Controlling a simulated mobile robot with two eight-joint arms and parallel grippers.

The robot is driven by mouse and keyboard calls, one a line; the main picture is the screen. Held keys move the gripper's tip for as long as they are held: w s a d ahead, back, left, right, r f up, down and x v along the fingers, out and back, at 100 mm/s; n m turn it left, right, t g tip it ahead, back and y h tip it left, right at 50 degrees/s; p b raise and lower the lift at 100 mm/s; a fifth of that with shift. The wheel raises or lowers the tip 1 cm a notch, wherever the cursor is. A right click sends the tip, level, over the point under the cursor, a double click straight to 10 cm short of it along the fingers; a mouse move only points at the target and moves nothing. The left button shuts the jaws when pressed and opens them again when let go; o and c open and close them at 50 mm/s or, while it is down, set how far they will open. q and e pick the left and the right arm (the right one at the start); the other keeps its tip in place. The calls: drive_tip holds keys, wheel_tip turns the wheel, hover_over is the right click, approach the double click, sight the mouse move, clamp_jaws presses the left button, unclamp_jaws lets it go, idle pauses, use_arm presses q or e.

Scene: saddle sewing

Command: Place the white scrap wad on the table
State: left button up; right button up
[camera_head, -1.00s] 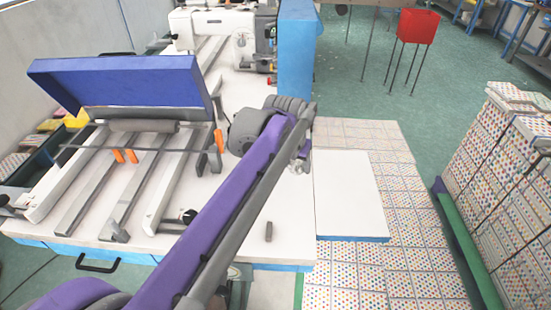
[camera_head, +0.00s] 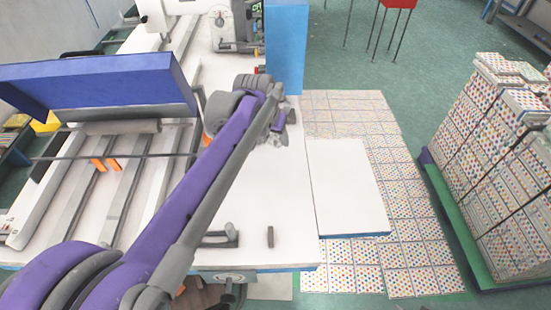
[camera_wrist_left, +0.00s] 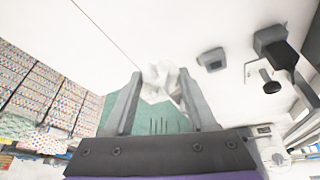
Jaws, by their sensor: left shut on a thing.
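The white scrap wad (camera_wrist_left: 158,76) shows in the left wrist view as a crumpled white lump between my left fingertips. My left gripper (camera_wrist_left: 160,90) is shut on it. In the head view my left gripper (camera_head: 284,127) is over the right part of the white work table (camera_head: 285,190), near its right edge. The wad cannot be made out in the head view. How far the wad is above the table I cannot tell. My right gripper is not in view.
A small dark block (camera_head: 270,237) and a dark handled tool (camera_head: 220,237) lie near the table's front edge. A blue lid (camera_head: 100,83) stands over rails at the left. A sewing machine (camera_head: 235,28) is at the back. A white side panel (camera_head: 346,185) adjoins the right edge.

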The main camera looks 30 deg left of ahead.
use_arm(q)
drive_tip(key=shift+w+r+p, duration=0.1)
drive_tip(key=shift+r+p, duration=0.1)
drive_tip(key=shift+p, duration=0.15)
hover_over(278, 165)
drive_tip(key=s, duration=0.2)
drive_tip(key=f, duration=0.6)
drive_tip(key=shift+w+f, duration=0.2)
drive_tip(key=shift+f, duration=0.05)
drive_tip(key=shift+f+b, duration=0.4)
drive_tip(key=shift+f, duration=1.55)
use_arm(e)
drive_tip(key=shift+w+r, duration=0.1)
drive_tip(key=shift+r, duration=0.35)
use_arm(q)
drive_tip(key=shift+f, duration=0.1)
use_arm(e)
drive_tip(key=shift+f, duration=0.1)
use_arm(q)
drive_tip(key=o, duration=1.3)
